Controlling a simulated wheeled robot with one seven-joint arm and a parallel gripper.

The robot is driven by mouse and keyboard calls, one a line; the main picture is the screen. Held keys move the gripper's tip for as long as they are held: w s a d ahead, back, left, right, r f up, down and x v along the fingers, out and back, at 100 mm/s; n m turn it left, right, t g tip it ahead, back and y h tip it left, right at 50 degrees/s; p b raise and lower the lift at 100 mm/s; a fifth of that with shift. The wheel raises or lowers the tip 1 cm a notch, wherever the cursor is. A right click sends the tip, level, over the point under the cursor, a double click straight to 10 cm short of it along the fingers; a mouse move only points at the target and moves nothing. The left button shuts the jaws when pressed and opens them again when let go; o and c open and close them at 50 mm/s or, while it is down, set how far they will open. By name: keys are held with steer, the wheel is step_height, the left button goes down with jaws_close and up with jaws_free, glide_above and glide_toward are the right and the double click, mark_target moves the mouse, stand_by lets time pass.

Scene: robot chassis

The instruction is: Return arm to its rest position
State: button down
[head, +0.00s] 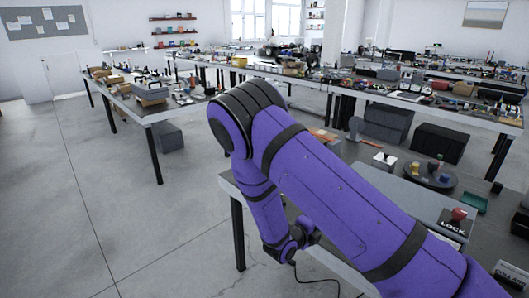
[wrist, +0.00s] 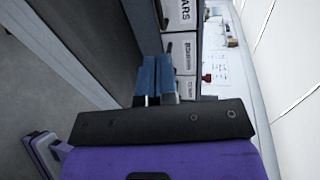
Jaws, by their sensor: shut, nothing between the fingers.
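My purple arm (head: 330,190) fills the middle and lower right of the head view. It is bent at a dark-capped elbow, and its forearm hangs down to a dark wrist joint near the near table's left corner. In the wrist view, my gripper (wrist: 157,62) shows as two blue fingers close together above a black bar, shut and empty. Its fingers cannot be made out in the head view.
The near table (head: 228,185) lies behind and under my arm, with a LOCK box (head: 455,224), a dark round tray (head: 430,180) and a green tray (head: 474,203). Cluttered long tables stand behind. The floor (head: 110,220) at left is clear.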

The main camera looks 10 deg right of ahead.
steer(key=s+d+r+m+g+y, duration=0.1)
steer(key=s+d+r+m+g, duration=0.25)
steer(key=r+m, duration=0.45)
steer(key=s+d+r+m+g+y, duration=0.2)
steer(key=s+r+m, duration=0.2)
steer(key=r+m, duration=0.35)
steer(key=s+d+r+m+g+y, duration=0.1)
steer(key=s+d+r+m+g, duration=0.15)
steer(key=r+m, duration=0.6)
steer(key=s+a+r+m+t+y, duration=0.2)
steer(key=s+r+m+y, duration=0.2)
steer(key=s+r+m, duration=0.4)
steer(key=s+a+r+m+t+y, duration=0.1)
steer(key=s+r+m+y, duration=0.3)
steer(key=s+r+m, duration=0.4)
steer(key=s+m+t, duration=0.1)
steer(key=s+m, duration=0.1)
steer(key=s, duration=0.3)
steer(key=shift+a+r+m+y, duration=0.3)
steer(key=shift+a+r+y, duration=0.05)
steer(key=shift+a+y, duration=0.05)
